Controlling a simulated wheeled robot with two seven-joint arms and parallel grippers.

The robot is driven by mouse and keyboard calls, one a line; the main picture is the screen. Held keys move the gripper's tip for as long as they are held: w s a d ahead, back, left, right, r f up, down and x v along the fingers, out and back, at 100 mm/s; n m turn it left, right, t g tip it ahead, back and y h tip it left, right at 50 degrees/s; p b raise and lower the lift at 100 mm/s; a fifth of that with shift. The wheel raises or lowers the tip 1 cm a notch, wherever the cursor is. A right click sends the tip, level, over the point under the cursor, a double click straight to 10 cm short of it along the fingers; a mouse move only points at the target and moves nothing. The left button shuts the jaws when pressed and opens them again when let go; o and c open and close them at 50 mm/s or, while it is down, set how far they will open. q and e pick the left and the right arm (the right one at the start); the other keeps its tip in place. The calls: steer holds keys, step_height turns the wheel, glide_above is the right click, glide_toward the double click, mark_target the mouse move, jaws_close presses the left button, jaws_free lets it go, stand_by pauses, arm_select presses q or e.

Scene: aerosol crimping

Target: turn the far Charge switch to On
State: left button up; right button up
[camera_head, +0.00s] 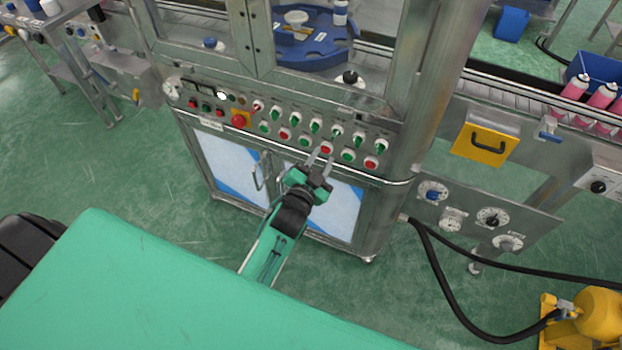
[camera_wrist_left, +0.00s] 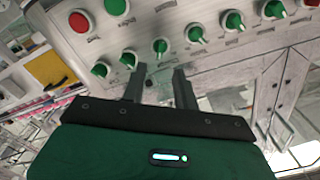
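A row of small green rotary switches (camera_head: 316,125) runs along the sloped steel panel of the machine, above a row of red and green round buttons (camera_head: 327,148). The labels are too small to read, so I cannot tell which switch is the far Charge one. My left gripper (camera_head: 321,161) is in front of the panel's right half, fingers apart and empty. In the left wrist view, which shows the panel upside down, a green switch (camera_wrist_left: 160,46) lies just beyond the gap between the open fingertips (camera_wrist_left: 158,69), apparently not held. My right gripper is out of view.
A red knob on a yellow plate (camera_head: 240,119) and a gauge (camera_head: 172,88) are on the panel's left. A steel rail edges the panel below the buttons. A yellow guard (camera_head: 484,144) and a conveyor with pink cans (camera_head: 602,96) stand to the right.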

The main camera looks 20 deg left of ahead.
arm_select(q)
steer(key=s, duration=0.6)
steer(key=shift+s+b, duration=0.3)
steer(key=shift+b, duration=0.15)
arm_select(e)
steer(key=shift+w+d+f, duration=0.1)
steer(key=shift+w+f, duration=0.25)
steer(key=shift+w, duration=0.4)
arm_select(q)
steer(key=shift+a, duration=0.1)
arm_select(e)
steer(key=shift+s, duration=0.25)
